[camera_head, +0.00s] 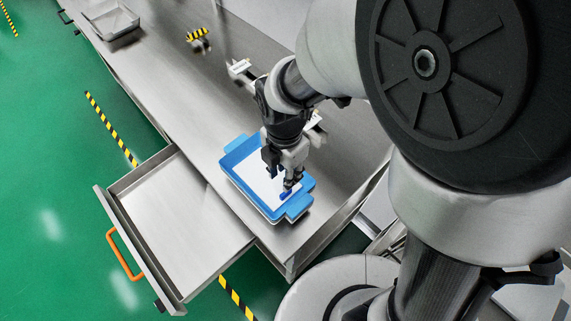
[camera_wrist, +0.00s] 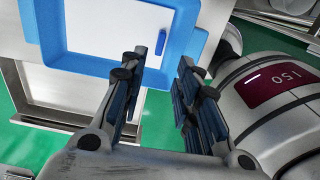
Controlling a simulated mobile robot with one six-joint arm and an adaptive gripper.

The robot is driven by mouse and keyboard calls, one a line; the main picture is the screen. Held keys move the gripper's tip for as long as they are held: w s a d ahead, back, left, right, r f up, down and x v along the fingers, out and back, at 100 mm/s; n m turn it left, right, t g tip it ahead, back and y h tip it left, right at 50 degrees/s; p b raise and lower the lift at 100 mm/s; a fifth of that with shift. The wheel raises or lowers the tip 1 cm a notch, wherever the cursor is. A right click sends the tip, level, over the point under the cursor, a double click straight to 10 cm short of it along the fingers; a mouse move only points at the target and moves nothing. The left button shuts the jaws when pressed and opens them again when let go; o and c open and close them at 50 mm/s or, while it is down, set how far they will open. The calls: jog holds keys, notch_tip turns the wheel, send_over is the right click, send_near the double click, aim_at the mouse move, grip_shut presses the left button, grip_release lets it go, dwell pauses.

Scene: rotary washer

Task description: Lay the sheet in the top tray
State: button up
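A white sheet (camera_head: 258,188) lies inside a blue tray (camera_head: 236,155) with side tabs, on the steel counter. A small blue grip piece (camera_head: 286,195) is on the sheet near its right side. In the wrist view the sheet (camera_wrist: 105,28), the tray's blue rim (camera_wrist: 100,66) and the grip piece (camera_wrist: 161,42) show past the fingers. My gripper (camera_head: 289,184) is over the tray's right part, close to the grip piece. In the wrist view my gripper (camera_wrist: 164,60) has its fingers apart with nothing between them. A pale layer shows under the blue tray; whether it is another tray I cannot tell.
An open steel drawer (camera_head: 180,225) with an orange handle (camera_head: 122,255) juts out left of the tray. A metal tray (camera_head: 112,20) sits at the counter's far end. The counter (camera_head: 150,80) between is mostly clear. Fittings (camera_head: 240,68) stand behind my gripper.

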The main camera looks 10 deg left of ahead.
jog(key=shift+r, duration=1.15)
jog(key=s+d+r+m+t, duration=0.2)
jog(key=s+d+r+m, duration=0.2)
jog(key=d+r+m, duration=0.4)
jog(key=s+d+r+m+t, duration=0.2)
jog(key=s+d+r+m, duration=0.3)
jog(key=m, duration=1.5)
jog(key=d+r, duration=0.3)
jog(key=d, duration=0.2)
jog(key=shift+s+r+t, duration=0.2)
jog(key=shift+r+t, duration=0.05)
jog(key=shift+t, duration=0.05)
notch_tip(320, 180, down, 3)
jog(key=shift+r+b, duration=0.2)
jog(key=shift+b, duration=0.95)
